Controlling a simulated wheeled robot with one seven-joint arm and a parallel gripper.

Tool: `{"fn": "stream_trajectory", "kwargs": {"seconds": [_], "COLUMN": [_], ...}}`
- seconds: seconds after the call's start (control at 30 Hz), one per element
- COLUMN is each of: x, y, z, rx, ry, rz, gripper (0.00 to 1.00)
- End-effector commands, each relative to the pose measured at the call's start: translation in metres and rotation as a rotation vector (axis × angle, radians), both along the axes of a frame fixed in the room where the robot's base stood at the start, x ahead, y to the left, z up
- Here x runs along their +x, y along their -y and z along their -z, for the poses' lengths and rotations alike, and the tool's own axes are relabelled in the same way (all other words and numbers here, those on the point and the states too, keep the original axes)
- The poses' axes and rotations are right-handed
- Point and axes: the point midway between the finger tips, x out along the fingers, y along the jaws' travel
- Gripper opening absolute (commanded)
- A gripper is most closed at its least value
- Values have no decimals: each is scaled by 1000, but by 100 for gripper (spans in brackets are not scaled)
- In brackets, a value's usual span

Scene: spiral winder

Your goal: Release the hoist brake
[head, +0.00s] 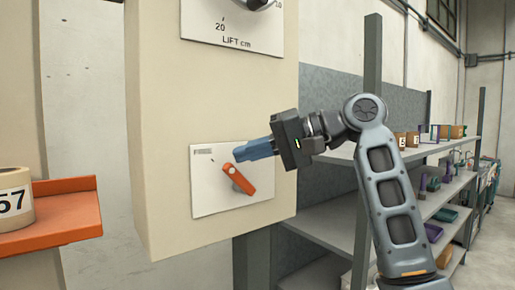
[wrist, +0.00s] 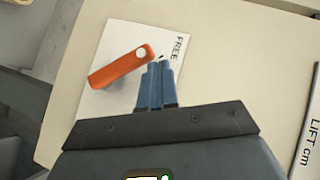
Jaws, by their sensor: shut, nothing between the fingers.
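The brake lever is an orange handle (head: 238,178) on a white plate (head: 205,199) low on the beige panel. In the head view it slants from upper left to lower right. The plate has lettering at its upper left, which reads "FREE" in the wrist view. There the orange lever (wrist: 119,67) lies just left of my fingertips. My gripper (head: 238,154) has blue fingers, shut and empty, in front of the plate near the lever's upper end. It also shows in the wrist view (wrist: 158,66). I cannot tell whether the fingertips touch the lever.
A "LIFT cm" dial plate (head: 232,25) is above on the same beige panel (head: 165,130). An orange tray (head: 60,218) holding a tape-like roll marked 57 (head: 14,199) juts out at left. Grey shelving (head: 340,205) with boxes stands at right behind my arm.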

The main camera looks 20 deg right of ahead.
Motion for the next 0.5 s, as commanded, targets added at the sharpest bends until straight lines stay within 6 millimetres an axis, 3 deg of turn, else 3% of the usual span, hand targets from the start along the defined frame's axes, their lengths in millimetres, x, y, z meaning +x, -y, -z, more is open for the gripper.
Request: {"fn": "stream_trajectory", "kwargs": {"seconds": [0.5], "x": [-4], "y": [-12], "z": [3], "rx": [0], "ry": [-1], "rz": [-3], "gripper": [0]}}
